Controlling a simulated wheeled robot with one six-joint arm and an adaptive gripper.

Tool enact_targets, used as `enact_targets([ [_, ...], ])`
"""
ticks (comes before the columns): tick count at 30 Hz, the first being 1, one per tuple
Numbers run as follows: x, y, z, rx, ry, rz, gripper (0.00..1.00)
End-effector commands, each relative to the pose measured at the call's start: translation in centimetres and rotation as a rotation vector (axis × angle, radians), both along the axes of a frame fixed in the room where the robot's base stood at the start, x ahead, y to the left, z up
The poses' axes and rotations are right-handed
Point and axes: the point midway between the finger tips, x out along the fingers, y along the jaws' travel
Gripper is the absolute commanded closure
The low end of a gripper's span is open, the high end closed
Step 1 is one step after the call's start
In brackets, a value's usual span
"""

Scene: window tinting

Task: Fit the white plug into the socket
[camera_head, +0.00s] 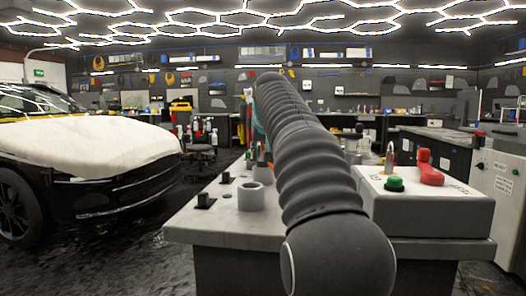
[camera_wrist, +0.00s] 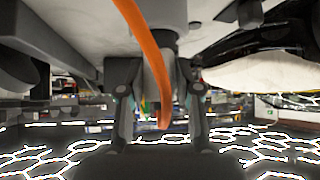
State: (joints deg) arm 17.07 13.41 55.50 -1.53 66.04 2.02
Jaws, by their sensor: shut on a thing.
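My gripper (camera_wrist: 156,78) shows in the wrist view, which is upside down, with one dark finger on each side of a pale grey body. This body looks like the white plug (camera_wrist: 153,82), held between the fingers and partly hidden by an orange cable (camera_wrist: 157,70) curving in front of it. In the head view my arm hides most of the gripper and the plug. A grey round hollow fitting (camera_head: 251,196) stands on the bench; I cannot tell whether it is the socket. No other socket shows clearly.
The grey bench top (camera_head: 225,225) carries small black blocks (camera_head: 205,201) at left. At right is a pale control box (camera_head: 430,212) with a green button (camera_head: 394,184) and a red handle (camera_head: 430,170). A black car (camera_head: 90,190) with a white-covered hood stands left.

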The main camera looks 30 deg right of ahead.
Motion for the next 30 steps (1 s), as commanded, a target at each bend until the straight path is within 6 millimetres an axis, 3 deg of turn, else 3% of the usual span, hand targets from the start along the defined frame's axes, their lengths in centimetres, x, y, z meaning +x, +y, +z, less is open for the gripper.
enact_targets([
  [18, 0.0, 0.0, -1.4, 0.0, 0.0, 0.0, 1.0],
  [19, 0.0, 0.0, -1.3, 0.0, 0.0, 0.0, 0.59],
  [21, 0.0, 0.0, -1.3, 0.0, 0.0, 0.0, 0.42],
  [22, 0.0, 0.0, -1.3, 0.0, 0.0, 0.0, 0.37],
  [30, 0.0, 0.0, -1.3, 0.0, 0.0, 0.0, 0.37],
])
